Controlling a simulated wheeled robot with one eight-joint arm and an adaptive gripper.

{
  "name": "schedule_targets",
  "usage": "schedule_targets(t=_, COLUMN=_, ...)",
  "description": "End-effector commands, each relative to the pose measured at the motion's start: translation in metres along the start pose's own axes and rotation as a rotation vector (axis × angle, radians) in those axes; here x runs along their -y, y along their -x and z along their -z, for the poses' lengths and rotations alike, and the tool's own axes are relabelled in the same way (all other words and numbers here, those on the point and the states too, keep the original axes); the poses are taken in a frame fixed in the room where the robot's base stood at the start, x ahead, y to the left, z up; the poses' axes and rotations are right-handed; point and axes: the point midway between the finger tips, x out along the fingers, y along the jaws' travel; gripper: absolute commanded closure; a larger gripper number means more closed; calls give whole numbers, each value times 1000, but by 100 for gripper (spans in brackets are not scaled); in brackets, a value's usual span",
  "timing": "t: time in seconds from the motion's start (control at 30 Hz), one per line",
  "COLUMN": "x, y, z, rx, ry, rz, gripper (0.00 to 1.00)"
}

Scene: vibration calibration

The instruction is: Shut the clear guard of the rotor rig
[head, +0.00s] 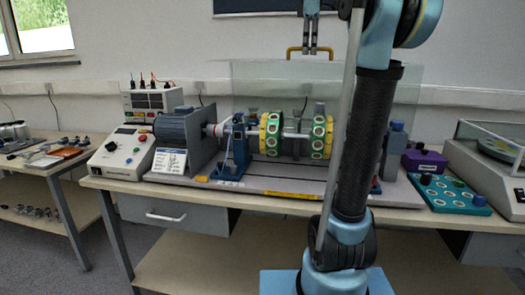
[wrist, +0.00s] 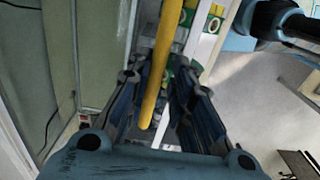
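The clear guard (head: 265,85) of the rotor rig stands raised as an upright pane behind the shaft. Its yellow handle (head: 291,51) is at the pane's top edge. My gripper (head: 311,52) points down at the handle from above. In the wrist view the yellow handle (wrist: 161,75) runs between the two fingers of my gripper (wrist: 152,85), with gaps visible beside it, so the gripper looks open around it. The rotor rig's shaft carries yellow and green discs (head: 271,134) with pale round spots. My arm hides the rig's right part.
The grey motor (head: 184,130) and a control box (head: 121,150) stand left of the discs. A purple box (head: 424,161), a teal tray (head: 448,193) and a covered instrument (head: 490,160) are at the right. The wall is close behind the bench.

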Motion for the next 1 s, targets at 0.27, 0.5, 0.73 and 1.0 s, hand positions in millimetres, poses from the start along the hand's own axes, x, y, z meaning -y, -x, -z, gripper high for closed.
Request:
schedule_targets(t=0.27, x=18, y=-5, z=0, rx=0, ry=2, rz=0, gripper=80)
schedule_targets(t=0.5, x=30, y=-8, z=0, rx=0, ry=1, rz=0, gripper=80)
schedule_targets(t=0.73, x=36, y=-10, z=0, rx=0, ry=0, rz=0, gripper=80)
schedule_targets(t=1.0, x=52, y=-17, z=0, rx=0, ry=1, rz=0, gripper=80)
